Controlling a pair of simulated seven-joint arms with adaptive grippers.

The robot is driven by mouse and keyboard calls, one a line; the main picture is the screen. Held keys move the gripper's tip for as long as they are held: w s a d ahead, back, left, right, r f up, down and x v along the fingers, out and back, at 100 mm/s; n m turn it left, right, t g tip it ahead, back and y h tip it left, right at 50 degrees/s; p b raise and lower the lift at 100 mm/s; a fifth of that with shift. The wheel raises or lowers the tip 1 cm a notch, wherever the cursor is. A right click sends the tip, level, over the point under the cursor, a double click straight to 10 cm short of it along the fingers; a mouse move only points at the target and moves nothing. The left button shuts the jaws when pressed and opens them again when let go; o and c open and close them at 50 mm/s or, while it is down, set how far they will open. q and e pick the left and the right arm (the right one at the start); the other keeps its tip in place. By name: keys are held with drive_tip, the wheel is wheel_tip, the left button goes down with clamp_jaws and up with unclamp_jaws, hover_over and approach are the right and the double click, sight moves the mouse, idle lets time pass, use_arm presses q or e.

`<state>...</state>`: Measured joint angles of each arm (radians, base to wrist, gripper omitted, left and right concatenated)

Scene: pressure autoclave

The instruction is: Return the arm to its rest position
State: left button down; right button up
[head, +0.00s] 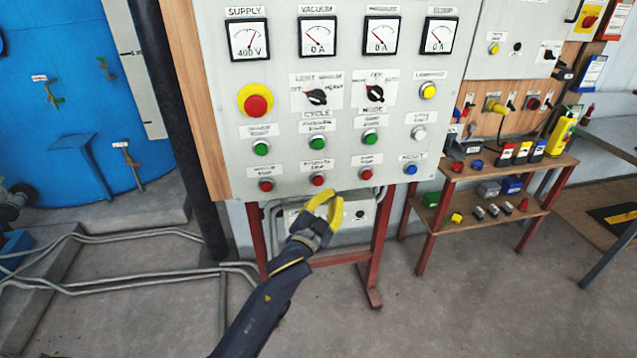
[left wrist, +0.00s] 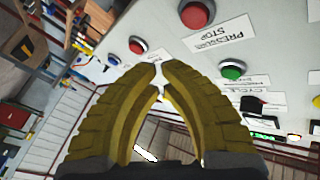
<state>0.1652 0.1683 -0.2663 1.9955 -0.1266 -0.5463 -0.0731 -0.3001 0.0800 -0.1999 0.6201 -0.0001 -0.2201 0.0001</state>
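My left gripper (head: 330,198) has yellow fingers and a dark arm that comes up from the bottom of the head view. It is in front of the lower edge of the grey control panel (head: 290,190), just below the red pressure stop button (head: 317,180). In the left wrist view its fingertips (left wrist: 160,72) come together with nothing between them, so it looks shut and empty. That view shows the panel upside down, with a red button (left wrist: 197,13) marked PRESSURE STOP and a green button (left wrist: 232,70) beyond the fingertips. My right gripper is not in view.
The panel stands on red legs (head: 377,260). A blue vessel (head: 75,90) and floor pipes (head: 130,236) are at left. A wooden shelf unit (head: 470,215) with small parts stands at right. The floor (head: 450,310) in front is clear.

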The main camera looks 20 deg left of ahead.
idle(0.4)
use_arm(q)
wheel_tip(320, 180, down, 23)
drive_tip(key=w+a+n+g, duration=0.2)
drive_tip(key=g, duration=0.2)
drive_tip(key=s+a+f+n+g+y, duration=0.1)
drive_tip(key=s+f+g, duration=0.1)
drive_tip(key=s+f, duration=0.5)
drive_tip(key=s+a+f+g, duration=0.1)
drive_tip(key=s+a+f, duration=0.15)
drive_tip(key=f, duration=0.95)
drive_tip(key=s+f+n+g+y, duration=0.1)
drive_tip(key=s+f+g, duration=0.1)
drive_tip(key=s+f, duration=0.55)
drive_tip(key=s+a+f+g, duration=0.3)
drive_tip(key=s+f+g, duration=0.1)
drive_tip(key=s+f, duration=1.5)
drive_tip(key=s+f+g, duration=0.2)
drive_tip(key=s, duration=1.2)
drive_tip(key=s+f+n+g, duration=0.1)
drive_tip(key=s+f+g, duration=0.1)
drive_tip(key=s, duration=1.2)
drive_tip(key=shift+a+f+g+y, duration=0.15)
drive_tip(key=shift+f+g+y, duration=0.15)
drive_tip(key=shift+f, duration=0.4)
